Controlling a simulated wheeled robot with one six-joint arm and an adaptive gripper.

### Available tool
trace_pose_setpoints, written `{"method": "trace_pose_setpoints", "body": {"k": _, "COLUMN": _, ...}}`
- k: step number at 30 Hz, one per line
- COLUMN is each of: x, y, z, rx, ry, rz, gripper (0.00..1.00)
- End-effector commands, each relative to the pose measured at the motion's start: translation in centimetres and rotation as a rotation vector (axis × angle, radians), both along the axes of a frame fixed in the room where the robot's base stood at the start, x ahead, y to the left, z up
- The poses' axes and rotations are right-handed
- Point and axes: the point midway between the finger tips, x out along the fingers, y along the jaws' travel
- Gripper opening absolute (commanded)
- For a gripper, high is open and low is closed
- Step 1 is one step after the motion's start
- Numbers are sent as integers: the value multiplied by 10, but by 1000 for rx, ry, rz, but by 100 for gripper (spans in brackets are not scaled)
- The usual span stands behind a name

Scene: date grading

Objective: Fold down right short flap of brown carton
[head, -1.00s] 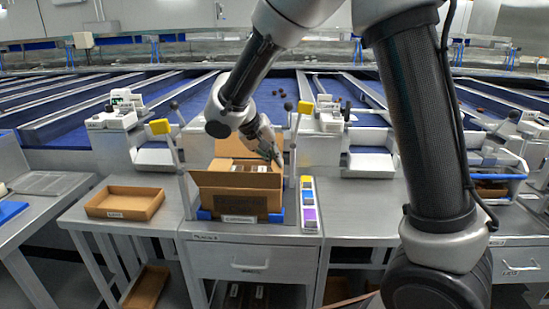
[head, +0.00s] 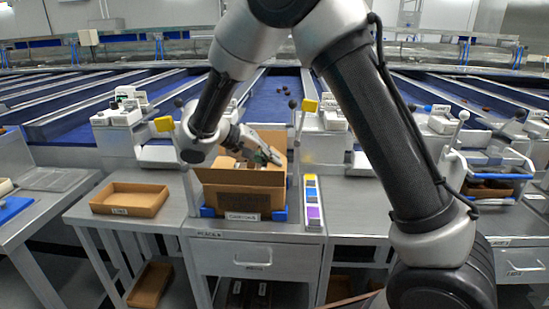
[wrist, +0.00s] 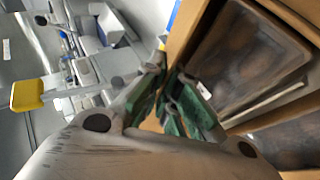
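The brown carton (head: 225,202) stands on the middle workbench between blue corner holders, with a label at its front. Its tall rear flap (head: 272,139) stands up behind. My gripper (head: 274,157) is over the carton's right part, tilted down to the right, and hides the right short flap in the head view. In the wrist view a tan cardboard strip (wrist: 192,32), at the carton's edge, runs to my green-padded fingertips (wrist: 167,76). The tips are close together; I see nothing clearly held. A dark pack (wrist: 245,55) lies inside the carton.
An empty brown tray (head: 130,199) lies on the left bench. A strip of coloured cards (head: 313,203) lies right of the carton. Yellow-topped posts (head: 310,105) flank the carton. A blue-rimmed basket (head: 489,174) stands at far right.

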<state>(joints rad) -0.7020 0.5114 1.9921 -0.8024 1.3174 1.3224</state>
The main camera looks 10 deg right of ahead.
Motion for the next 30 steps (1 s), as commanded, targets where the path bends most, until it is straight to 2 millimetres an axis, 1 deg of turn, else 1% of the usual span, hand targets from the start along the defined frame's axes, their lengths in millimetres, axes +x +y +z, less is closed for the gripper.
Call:
{"method": "trace_pose_setpoints", "body": {"k": 9, "x": 1, "y": 3, "z": -4, "rx": -86, "ry": 27, "rz": 1, "gripper": 0}}
{"method": "trace_pose_setpoints", "body": {"k": 21, "x": 1, "y": 3, "z": -4, "rx": -92, "ry": 29, "rz": 0, "gripper": 0}}
{"method": "trace_pose_setpoints", "body": {"k": 25, "x": 1, "y": 3, "z": -4, "rx": -92, "ry": 29, "rz": 0, "gripper": 24}}
{"method": "trace_pose_setpoints", "body": {"k": 30, "x": 1, "y": 3, "z": -4, "rx": -91, "ry": 29, "rz": 0, "gripper": 24}}
